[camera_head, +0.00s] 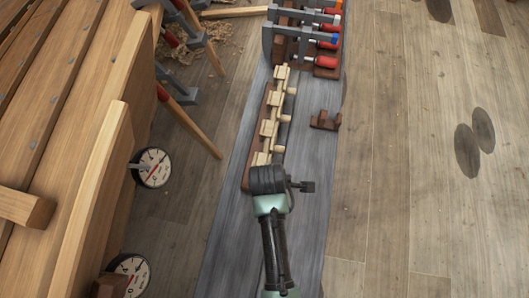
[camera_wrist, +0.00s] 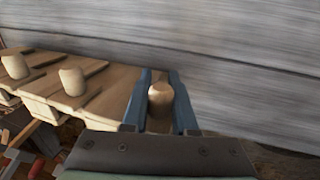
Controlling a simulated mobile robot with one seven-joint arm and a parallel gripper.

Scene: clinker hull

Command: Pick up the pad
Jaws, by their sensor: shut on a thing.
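Several pale wooden pads with rounded knobs stand in a row on a brown rack (camera_head: 247,178) on a grey plank. In the wrist view, the blue fingers of my gripper (camera_wrist: 160,76) are shut on the rounded knob of a pad (camera_wrist: 160,96), one finger on each side. This pad's lower part is hidden, so I cannot tell whether it touches the rack. Two neighbouring knobbed pads (camera_wrist: 72,82) show to the left. In the head view, my dark wrist hides the gripper's fingers and the held pad at the near end of the row.
A small notched brown block (camera_head: 325,121) lies on the grey plank (camera_head: 225,245), right of the rack. Clamps with red handles (camera_head: 325,62) stand at the far end. The planked hull (camera_head: 85,190) and dials (camera_head: 152,167) are left. Floor at the right is clear.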

